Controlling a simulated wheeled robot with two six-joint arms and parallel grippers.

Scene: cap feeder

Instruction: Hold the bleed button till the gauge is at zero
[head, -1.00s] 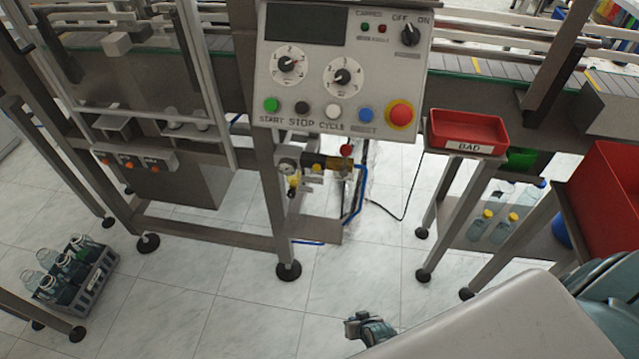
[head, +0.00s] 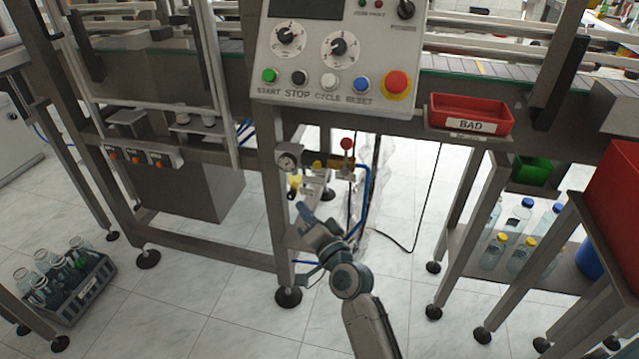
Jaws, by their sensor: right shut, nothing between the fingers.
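The small round gauge (head: 287,161) with a white dial sits on the frame post below the control panel; its needle is too small to read. To its right is the air unit (head: 318,162) with a dark and yellow body and a red knob (head: 347,143) on top. A yellow part (head: 294,182) hangs below the gauge. I cannot tell which part is the bleed button. My right gripper (head: 302,208) is shut and empty, just below the air unit; whether it touches anything is unclear. It partly hides the fittings there. My left gripper is not in view.
The control panel (head: 345,60) overhangs the unit. A blue hose (head: 367,195) and a black cable run right of it. A steel leg (head: 281,235) stands beside my gripper. The red BAD tray (head: 470,112) is at right. A bottle crate (head: 75,300) stands at lower left.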

